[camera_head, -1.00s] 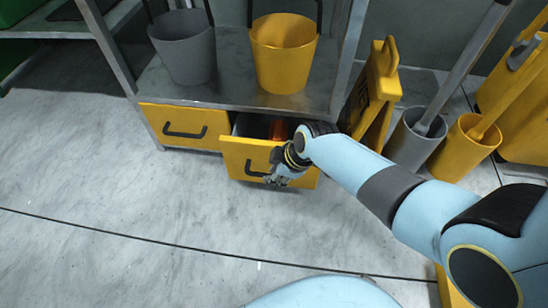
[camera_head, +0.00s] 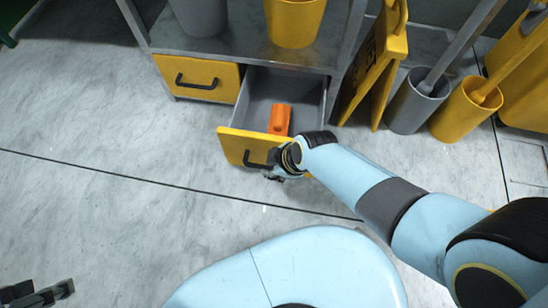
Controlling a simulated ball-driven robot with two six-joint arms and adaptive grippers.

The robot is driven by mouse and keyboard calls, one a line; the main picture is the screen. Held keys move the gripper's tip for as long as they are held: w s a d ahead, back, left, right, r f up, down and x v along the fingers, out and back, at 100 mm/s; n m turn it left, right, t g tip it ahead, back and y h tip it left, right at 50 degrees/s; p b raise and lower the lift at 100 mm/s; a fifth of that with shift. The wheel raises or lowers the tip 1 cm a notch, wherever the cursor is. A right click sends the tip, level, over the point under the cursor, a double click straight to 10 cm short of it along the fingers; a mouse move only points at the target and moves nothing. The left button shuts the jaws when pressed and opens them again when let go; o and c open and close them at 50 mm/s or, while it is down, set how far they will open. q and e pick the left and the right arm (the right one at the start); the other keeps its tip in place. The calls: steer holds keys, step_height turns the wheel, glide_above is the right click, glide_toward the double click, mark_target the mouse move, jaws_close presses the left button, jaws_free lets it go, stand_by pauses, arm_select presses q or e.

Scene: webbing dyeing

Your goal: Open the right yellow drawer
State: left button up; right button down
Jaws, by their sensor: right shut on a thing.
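The right yellow drawer (camera_head: 236,146) is pulled well out of the metal shelf unit, and its grey inside shows. An orange object (camera_head: 279,119) lies in it. My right gripper (camera_head: 272,171) is at the drawer front, shut on the black handle (camera_head: 255,160); its fingertips are partly hidden by the wrist. The left yellow drawer (camera_head: 205,90) is closed, with its own black handle. My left gripper (camera_head: 64,289) shows at the bottom left corner, away from the drawers, cut by the frame; its jaw opening is unclear.
A grey bucket (camera_head: 200,15) and a yellow bucket (camera_head: 294,20) stand on the shelf above the drawers. A yellow folding sign (camera_head: 375,65), a grey bin (camera_head: 408,103) and a yellow bin (camera_head: 462,116) stand to the right. The floor in front is clear.

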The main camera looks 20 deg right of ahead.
steer(key=c, duration=1.3)
jaws_free()
steer(key=shift+c, duration=0.2)
steer(key=v, duration=1.2)
